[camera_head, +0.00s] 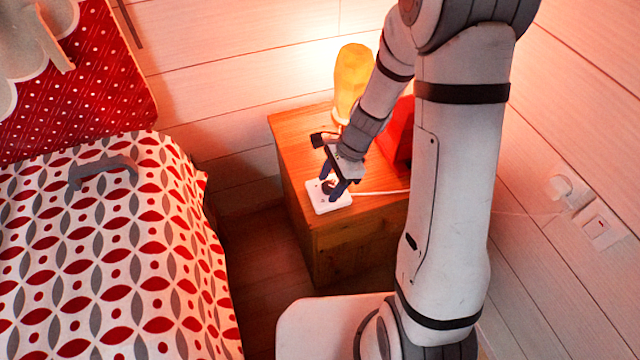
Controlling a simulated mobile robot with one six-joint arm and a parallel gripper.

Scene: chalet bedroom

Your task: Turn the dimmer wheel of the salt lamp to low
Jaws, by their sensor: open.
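The salt lamp (353,80) glows yellow-orange at the back of the wooden nightstand, partly behind my arm. A white dimmer box (337,207) lies near the nightstand's front left edge, with a white cable (385,192) running right from it. A dark round wheel (328,187) shows on its top, partly hidden by my fingers. My gripper (333,188) is open and points down over the box, its blue-grey fingers on either side of the wheel. I cannot tell whether they touch it. The wheel's setting cannot be read.
The nightstand (300,165) has a red object (399,135) on it, mostly behind my arm. A bed with a patterned cover (110,250) and a grey handle-shaped item (103,168) stands left. A wall socket with a plug (600,224) is at right.

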